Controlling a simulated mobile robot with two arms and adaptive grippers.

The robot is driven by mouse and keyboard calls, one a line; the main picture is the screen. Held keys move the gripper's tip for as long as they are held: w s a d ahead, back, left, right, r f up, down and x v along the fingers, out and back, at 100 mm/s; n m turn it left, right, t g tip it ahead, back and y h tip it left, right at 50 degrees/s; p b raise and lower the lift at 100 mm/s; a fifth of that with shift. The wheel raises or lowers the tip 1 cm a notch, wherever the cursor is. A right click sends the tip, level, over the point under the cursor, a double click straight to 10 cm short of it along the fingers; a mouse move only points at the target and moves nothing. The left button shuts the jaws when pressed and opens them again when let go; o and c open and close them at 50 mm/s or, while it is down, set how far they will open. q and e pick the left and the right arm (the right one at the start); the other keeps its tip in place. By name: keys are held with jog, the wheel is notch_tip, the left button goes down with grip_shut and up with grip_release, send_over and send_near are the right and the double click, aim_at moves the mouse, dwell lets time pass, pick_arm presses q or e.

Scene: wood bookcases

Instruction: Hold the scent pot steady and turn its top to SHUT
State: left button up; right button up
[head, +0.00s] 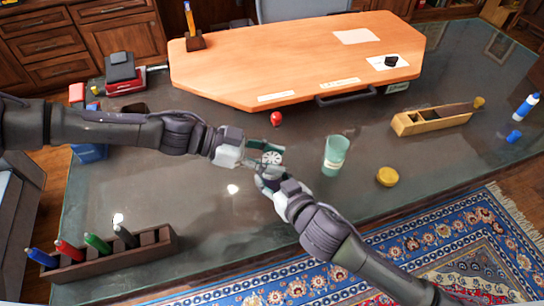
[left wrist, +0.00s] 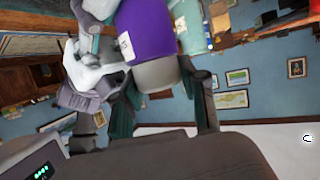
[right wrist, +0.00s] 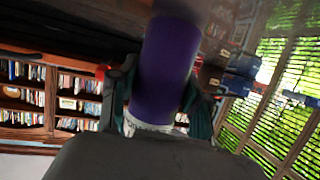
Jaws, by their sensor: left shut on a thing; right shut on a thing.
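The scent pot (head: 271,158) is between my two grippers above the dark desk, its white dial-like top showing in the head view. In the left wrist view its purple body (left wrist: 147,38) carries a white label, with a grey end nearer that gripper. My left gripper (head: 266,152) reaches in from the left and is shut on the pot. My right gripper (head: 266,178) is shut on it from the front. The right wrist view shows the purple body (right wrist: 168,65) between the fingers and a pale lettered band near the palm. The lettering is unreadable.
A green tumbler (head: 335,156) stands close right of the pot, with a yellow disc (head: 387,177) beyond it. A red ball (head: 277,119) lies just behind. A pen rack (head: 115,262) is front left, a wooden plane (head: 432,119) right. A raised wooden board (head: 290,60) fills the back.

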pick_arm(q)
jog(key=shift+c, duration=0.7)
jog(key=shift+w+m+g, duration=0.1)
jog(key=shift+m+g, duration=0.3)
jog(key=m+g+y, duration=0.1)
jog(key=m+g, duration=0.3)
jog(key=g, duration=0.1)
jog(key=shift+m, duration=0.3)
jog(key=m+g+y, duration=0.3)
jog(key=m+g, duration=0.1)
jog(key=shift+d+y, duration=0.1)
jog(key=shift+y, duration=0.3)
jog(key=shift+m+g+y, duration=1)
jog(key=shift+m+y, duration=0.4)
jog(key=shift+m, duration=0.2)
jog(key=o, duration=1.2)
